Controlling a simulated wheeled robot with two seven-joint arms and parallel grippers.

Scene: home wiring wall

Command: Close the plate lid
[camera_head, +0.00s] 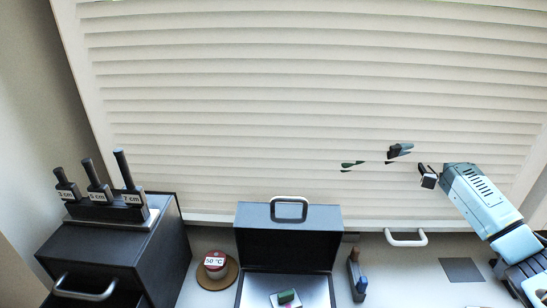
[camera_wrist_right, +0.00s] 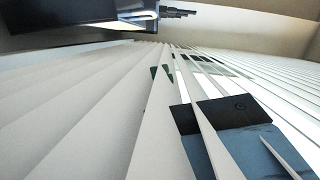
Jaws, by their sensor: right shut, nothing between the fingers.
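A black box (camera_head: 322,285) stands on the counter at the bottom middle of the head view. Its lid (camera_head: 285,240) stands up at the back, open, with a light grey handle (camera_head: 290,200) on its upper edge. A small green object (camera_head: 286,297) on a white piece lies inside the box. My left gripper is not in view.
The pale slatted shutter (camera_head: 250,120) fills the back, with a handle (camera_head: 406,238) below. Blue-and-dark parts (camera_head: 399,151) show between its slats. A dark cabinet (camera_head: 110,250) with three upright tools stands left. A red-and-white jar (camera_head: 215,262) and a small rack (camera_head: 356,275) flank the box.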

